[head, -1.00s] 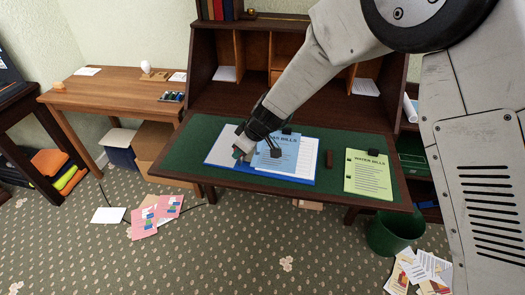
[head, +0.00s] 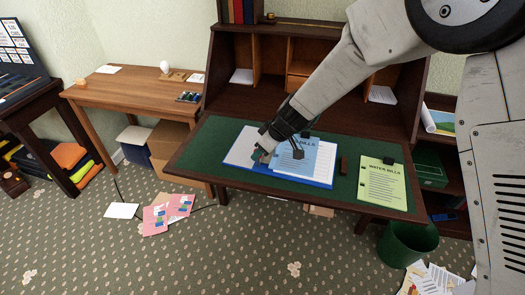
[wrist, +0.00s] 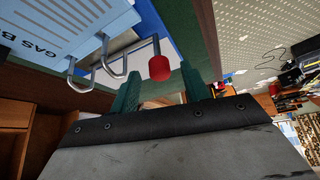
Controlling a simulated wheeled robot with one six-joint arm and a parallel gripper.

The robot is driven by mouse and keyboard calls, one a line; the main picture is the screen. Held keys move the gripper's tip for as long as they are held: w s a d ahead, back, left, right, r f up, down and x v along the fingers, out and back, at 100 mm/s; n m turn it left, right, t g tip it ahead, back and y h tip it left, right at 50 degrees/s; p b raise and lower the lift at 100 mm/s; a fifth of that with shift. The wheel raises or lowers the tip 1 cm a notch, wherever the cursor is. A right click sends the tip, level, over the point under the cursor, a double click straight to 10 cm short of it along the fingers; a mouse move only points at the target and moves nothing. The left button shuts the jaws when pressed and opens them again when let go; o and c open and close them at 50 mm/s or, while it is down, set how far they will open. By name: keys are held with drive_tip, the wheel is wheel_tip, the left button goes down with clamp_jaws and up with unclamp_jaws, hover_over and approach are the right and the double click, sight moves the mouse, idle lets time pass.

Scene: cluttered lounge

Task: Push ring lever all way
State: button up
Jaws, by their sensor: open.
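A blue ring binder (head: 290,181) with white pages lies on the green desk top. A light-blue sheet (head: 318,158) lies on it; in the wrist view the sheet (wrist: 60,28) reads "GAS B". Beside it in the wrist view are bent metal rings (wrist: 108,62) and a lever with a red cap (wrist: 159,67). My gripper (head: 262,155) is low over the binder's left part. In the wrist view its green fingers (wrist: 160,92) are apart, with the red cap just beyond the gap between them. I cannot tell whether they touch it. The lever's base is hidden.
Desk shelves (head: 300,60) rise behind. A green bin (head: 407,243) stands on the floor at right. Pink papers (head: 167,212) lie on the floor at left.

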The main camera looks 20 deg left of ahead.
drive_tip(key=w+v, duration=0.1)
drive_tip(key=v, duration=0.5)
drive_tip(key=shift+s+d+r, duration=0.15)
drive_tip(key=shift+s+r, duration=0.05)
drive_tip(key=shift+s, duration=0.3)
drive_tip(key=s+d+m+g+h, duration=0.1)
drive_tip(key=s+d+m+g, duration=0.25)
drive_tip(key=s, duration=0.35)
drive_tip(key=s+d+r+m+t+h, duration=0.1)
drive_tip(key=s+d+r+m, duration=0.2)
drive_tip(key=d, duration=0.9)
drive_tip(key=s+d+r+m+t+h, duration=0.1)
drive_tip(key=s+d+r+m, duration=0.3)
drive_tip(key=s+d+r, duration=0.5)
drive_tip(key=s+d+r+m+t+h, duration=0.1)
drive_tip(key=s+d+r+m, duration=0.3)
drive_tip(key=s+d, duration=0.7)
drive_tip(key=d+r+h, duration=0.1)
drive_tip(key=d+r, duration=0.1)
drive_tip(key=d, duration=0.3)
drive_tip(key=shift+s+d+r+h, duration=0.2)
drive_tip(key=shift+d+r+h, duration=0.05)
drive_tip(key=shift+r+h, duration=0.15)
